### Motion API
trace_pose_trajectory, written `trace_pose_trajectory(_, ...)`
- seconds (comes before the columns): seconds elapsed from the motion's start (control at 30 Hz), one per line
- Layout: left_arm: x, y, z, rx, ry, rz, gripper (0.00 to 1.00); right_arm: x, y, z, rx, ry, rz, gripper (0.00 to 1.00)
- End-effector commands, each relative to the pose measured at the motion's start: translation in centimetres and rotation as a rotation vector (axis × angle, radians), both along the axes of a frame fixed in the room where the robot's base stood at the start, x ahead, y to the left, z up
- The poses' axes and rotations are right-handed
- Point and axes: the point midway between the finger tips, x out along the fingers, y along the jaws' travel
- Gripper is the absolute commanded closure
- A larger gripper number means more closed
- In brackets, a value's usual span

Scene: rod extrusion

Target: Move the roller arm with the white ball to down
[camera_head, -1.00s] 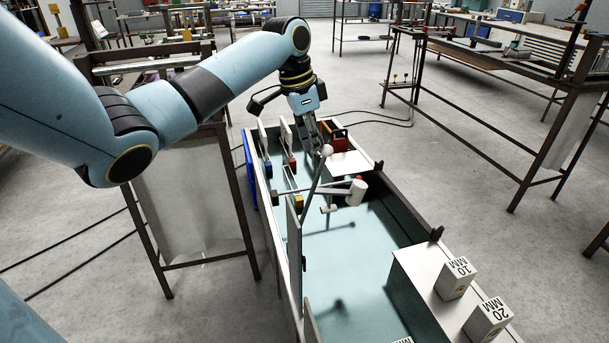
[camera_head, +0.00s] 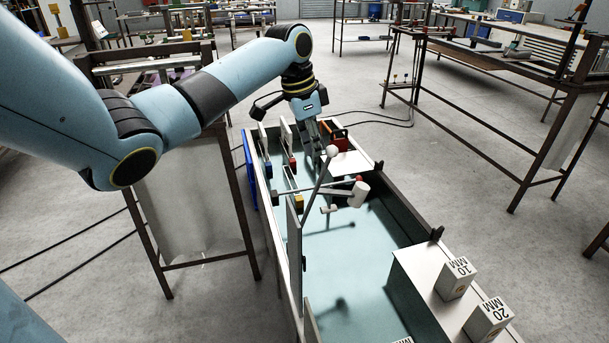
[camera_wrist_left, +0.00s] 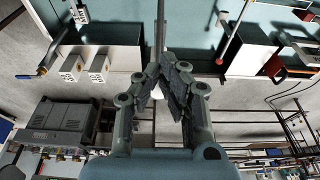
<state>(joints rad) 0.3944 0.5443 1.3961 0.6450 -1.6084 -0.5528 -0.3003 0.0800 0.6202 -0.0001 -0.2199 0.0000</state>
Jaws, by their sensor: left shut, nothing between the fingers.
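The roller arm (camera_head: 317,186) is a thin grey rod inside the long trough, tilted up to the right, with the white ball (camera_head: 332,150) at its upper end. A white roller (camera_head: 358,194) sits on a crossbar beside it. My left gripper (camera_head: 321,150) points down at the far end of the trough, right by the ball; whether they touch is unclear. In the left wrist view, its fingers (camera_wrist_left: 168,68) are closed together with nothing between them, and a grey rod (camera_wrist_left: 160,28) rises beyond them. My right gripper is not in view.
The trough has raised walls (camera_head: 405,205). Red (camera_head: 292,160), blue and yellow handled parts line its left side. White blocks marked 10 MM (camera_head: 456,278) and 20 MM (camera_head: 489,320) stand on a white ledge at the near right. Metal tables stand on both sides.

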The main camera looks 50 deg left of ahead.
Motion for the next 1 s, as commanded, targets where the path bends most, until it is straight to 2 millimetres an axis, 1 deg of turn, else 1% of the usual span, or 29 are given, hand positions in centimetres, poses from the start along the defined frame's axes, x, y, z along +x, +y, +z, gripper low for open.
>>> trace_pose_trajectory(0.5, 0.0, 0.0, 0.0, 0.0, 0.0, 0.0, 1.0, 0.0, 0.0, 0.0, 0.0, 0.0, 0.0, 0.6)
trace_pose_trajectory(1.0, 1.1, -0.6, -1.6, -0.001, 0.0, 0.0, 1.0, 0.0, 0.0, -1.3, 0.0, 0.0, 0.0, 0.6)
